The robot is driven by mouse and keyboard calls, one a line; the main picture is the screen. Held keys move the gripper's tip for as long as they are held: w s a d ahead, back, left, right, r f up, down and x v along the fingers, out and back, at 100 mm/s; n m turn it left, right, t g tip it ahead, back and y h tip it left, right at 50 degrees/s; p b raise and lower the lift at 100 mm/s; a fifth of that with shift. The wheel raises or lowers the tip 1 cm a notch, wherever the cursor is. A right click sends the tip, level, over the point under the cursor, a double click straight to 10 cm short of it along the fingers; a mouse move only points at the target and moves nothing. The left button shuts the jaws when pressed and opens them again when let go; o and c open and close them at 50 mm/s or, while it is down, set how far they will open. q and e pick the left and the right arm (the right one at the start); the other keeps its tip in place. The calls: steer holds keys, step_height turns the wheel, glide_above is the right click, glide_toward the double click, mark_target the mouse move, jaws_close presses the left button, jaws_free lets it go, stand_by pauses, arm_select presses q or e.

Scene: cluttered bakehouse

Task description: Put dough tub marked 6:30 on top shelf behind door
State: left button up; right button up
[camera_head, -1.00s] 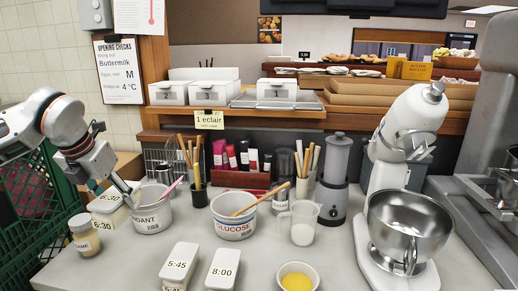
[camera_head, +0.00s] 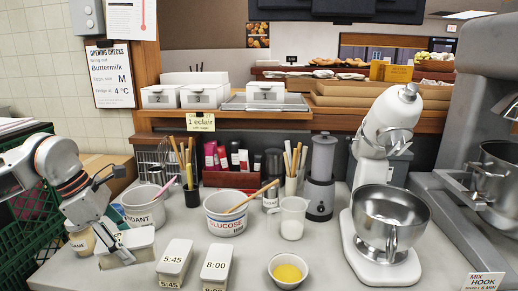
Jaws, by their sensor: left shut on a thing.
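My left gripper (camera_head: 113,248) comes in from the left and is shut on a pale dough tub (camera_head: 141,239) at the front left of the counter. The arm and fingers cover much of this tub, and its time mark is only partly visible. I cannot tell whether the tub clears the counter. Two similar white tubs stand to its right, one marked 5:45 (camera_head: 175,257) and one marked 8:00 (camera_head: 216,262). My right gripper is not in view. No door with a top shelf behind it can be made out.
A fondant bucket (camera_head: 143,214) stands close behind the held tub and a small jar (camera_head: 82,241) is left of it. A glucose bucket (camera_head: 225,226), a yellow-filled bowl (camera_head: 287,271) and a stand mixer (camera_head: 384,245) stand further right. A green crate (camera_head: 25,240) is at the left.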

arm_select(q)
steer(key=s+d+f+m+g+y, duration=0.2)
steer(key=s+d+f+m+g, duration=0.1)
steer(key=m, duration=0.8)
steer(key=s+d+f+m+g+y, duration=0.2)
steer(key=s+f+m, duration=0.3)
steer(key=m, duration=0.6)
steer(key=shift+s+d+f+g, duration=0.2)
steer(key=shift+s+d+g, duration=0.2)
steer(key=shift+s+d, duration=0.3)
